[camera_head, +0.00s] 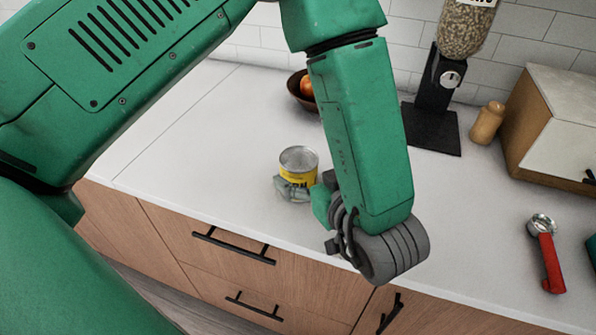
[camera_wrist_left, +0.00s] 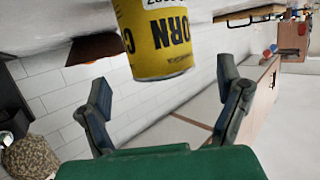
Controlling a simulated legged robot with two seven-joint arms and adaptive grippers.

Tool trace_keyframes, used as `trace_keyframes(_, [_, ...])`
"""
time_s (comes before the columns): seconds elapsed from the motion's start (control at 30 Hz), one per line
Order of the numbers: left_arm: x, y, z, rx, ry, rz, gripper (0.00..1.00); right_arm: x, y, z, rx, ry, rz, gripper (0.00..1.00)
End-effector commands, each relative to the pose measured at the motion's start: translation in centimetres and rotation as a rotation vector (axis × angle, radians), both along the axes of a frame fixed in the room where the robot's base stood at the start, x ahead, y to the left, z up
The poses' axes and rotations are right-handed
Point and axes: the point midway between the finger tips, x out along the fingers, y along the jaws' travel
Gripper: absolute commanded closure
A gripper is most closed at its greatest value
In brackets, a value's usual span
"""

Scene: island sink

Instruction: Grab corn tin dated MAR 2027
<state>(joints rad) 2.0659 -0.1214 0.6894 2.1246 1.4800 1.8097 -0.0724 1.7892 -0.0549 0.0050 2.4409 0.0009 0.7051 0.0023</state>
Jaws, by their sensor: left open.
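The corn tin (camera_head: 298,163) is a short can with a silver lid and a yellow label, upright on the white counter. In the left wrist view the tin (camera_wrist_left: 160,42) appears upside down with "CORN" lettering; a white strip with printed digits is cut off at the top edge, so the full date cannot be read. My left gripper (camera_head: 294,187) is low by the counter at the tin's near side. In the wrist view its two fingers are spread wide, with the tin ahead between them and no clear contact. The right gripper is not in view.
A brown bowl (camera_head: 301,91) with orange fruit stands behind the tin. A black dispenser stand (camera_head: 436,110), a wooden shaker (camera_head: 488,123), a wooden box (camera_head: 545,120) and a red-handled tool (camera_head: 550,262) are to the right. The counter's left part is clear; drawers (camera_head: 240,255) lie below its front edge.

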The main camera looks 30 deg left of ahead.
Motion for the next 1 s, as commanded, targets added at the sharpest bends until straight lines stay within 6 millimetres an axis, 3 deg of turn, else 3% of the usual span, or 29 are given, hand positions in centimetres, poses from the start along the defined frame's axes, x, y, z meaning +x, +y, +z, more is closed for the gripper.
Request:
trace_keyframes(0.33, [2.1, 4.0, -1.2, -0.001, 0.001, 0.001, 0.14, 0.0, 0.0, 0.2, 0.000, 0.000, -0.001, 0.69])
trace_keyframes(0.63, [2.3, 4.4, -1.3, -0.001, 0.000, -0.001, 0.14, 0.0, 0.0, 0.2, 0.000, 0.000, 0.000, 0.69])
trace_keyframes(0.8, [2.4, 4.3, -1.3, 0.000, -0.001, -0.002, 0.74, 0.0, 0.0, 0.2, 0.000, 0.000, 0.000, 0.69])
trace_keyframes(0.83, [2.4, 4.3, -1.3, 0.000, -0.001, -0.002, 0.81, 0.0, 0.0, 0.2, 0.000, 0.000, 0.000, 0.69])
trace_keyframes(1.0, [2.4, 4.3, -1.2, 0.000, -0.002, -0.002, 0.81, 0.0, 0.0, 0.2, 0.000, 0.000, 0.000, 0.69])
